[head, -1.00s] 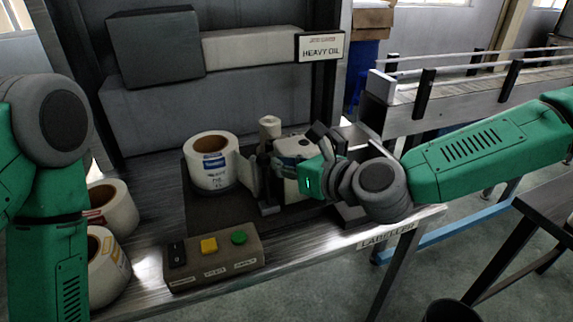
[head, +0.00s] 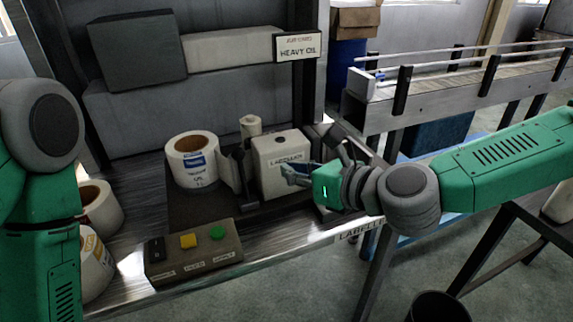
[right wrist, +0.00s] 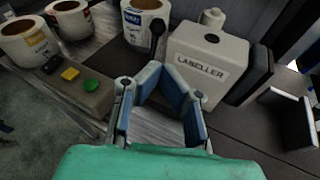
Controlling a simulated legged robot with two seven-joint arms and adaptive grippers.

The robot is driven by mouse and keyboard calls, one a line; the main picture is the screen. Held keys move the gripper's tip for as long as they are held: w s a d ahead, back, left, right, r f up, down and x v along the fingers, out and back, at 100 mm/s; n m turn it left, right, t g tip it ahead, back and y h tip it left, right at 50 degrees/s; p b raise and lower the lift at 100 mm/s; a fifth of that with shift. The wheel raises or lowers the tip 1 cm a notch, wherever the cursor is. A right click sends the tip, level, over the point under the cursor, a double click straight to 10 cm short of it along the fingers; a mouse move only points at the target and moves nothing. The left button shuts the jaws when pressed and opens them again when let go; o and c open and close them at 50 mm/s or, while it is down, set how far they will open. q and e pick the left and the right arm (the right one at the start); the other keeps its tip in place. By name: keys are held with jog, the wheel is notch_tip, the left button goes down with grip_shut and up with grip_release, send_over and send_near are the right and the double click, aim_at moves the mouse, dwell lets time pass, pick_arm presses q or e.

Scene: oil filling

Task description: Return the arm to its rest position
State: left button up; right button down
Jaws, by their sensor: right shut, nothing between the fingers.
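My right gripper (head: 297,176) is shut and empty in the head view, in front of the right side of the cream labeller box (head: 282,150). In the right wrist view its blue-padded fingers (right wrist: 163,84) point toward the labeller (right wrist: 207,62), with bare metal bench below them. I cannot tell from these views whether a finger touches the box. My right arm (head: 500,165) comes in from the right edge. My left arm (head: 45,180) hangs at the left edge; its gripper is out of the picture.
The bench (head: 125,270) holds a large label roll (head: 192,168), more rolls (head: 100,210) at left, and a button panel (head: 195,254) with black, yellow and green controls. A conveyor (head: 440,95) runs behind my right arm. A dark bin (head: 438,306) stands on the floor.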

jog(key=s+d+f+n+g+h, duration=0.2)
jog(key=s+f+n+g, duration=0.2)
jog(key=s+f+n, duration=0.5)
jog(key=s+d+f+n+g+h, duration=0.25)
jog(key=s+f+n, duration=0.35)
jog(key=s+f, duration=0.65)
pick_arm(q)
jog(key=shift+s+a, duration=0.15)
jog(key=shift+a, duration=0.35)
pick_arm(e)
jog(key=s+d+f+n+g+h, duration=0.2)
jog(key=s+d+f+n+h, duration=0.1)
jog(key=d+n, duration=0.4)
jog(key=s+d+f+n+g+h, duration=0.1)
jog(key=s+d+f+n+h, duration=0.2)
jog(key=d, duration=0.8)
jog(key=shift+s+f+n+g, duration=0.35)
jog(key=shift+s+f+n, duration=0.8)
jog(key=shift+f+n, duration=1.1)
